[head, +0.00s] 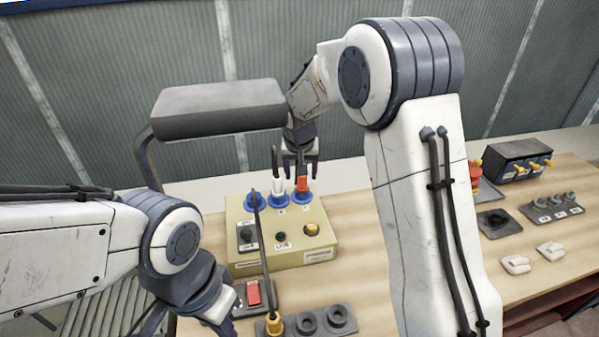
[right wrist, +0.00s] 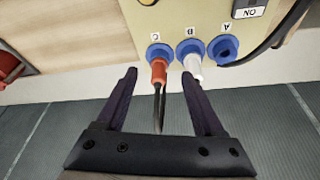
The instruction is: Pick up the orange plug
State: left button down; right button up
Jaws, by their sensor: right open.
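The orange plug (head: 304,185) stands in a blue socket at the right end of the row on the beige box (head: 310,245). In the right wrist view the orange plug (right wrist: 158,72) sits in the socket marked C, its dark cable running back between my fingers. My right gripper (right wrist: 160,76) is open, with its fingertips either side of the plug's cable end; I cannot tell whether they touch it. In the head view my right gripper (head: 300,162) is at the plug's top. My left gripper (head: 228,308) is low at the left near a red switch; its jaws are unclear.
A white plug (right wrist: 194,66) stands in socket B, close to my right-hand fingertip. Socket A (right wrist: 224,50) looks empty. A yellow plug (head: 275,325) with a black cable stands in a grey holder (head: 339,318). Bare wood bench (head: 350,250) lies right of the box.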

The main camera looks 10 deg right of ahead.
jog(key=m, duration=0.1)
send_near(302, 178)
jog(key=f, duration=0.1)
jog(key=shift+h, duration=0.3)
jog(key=p+x, duration=0.1)
jog(key=x, duration=0.1)
jog(key=w+p+x, duration=0.1)
jog(key=x, duration=0.2)
jog(key=shift+a, duration=0.15)
jog(key=p+x, duration=0.2)
jog(key=x, duration=0.2)
jog(key=shift+w+f+p, duration=0.1)
jog(key=shift+p, duration=0.3)
jog(key=shift+w+f+t, duration=0.2)
jog(key=shift+f+t, duration=0.1)
jog(key=shift+f, duration=0.3)
grip_shut()
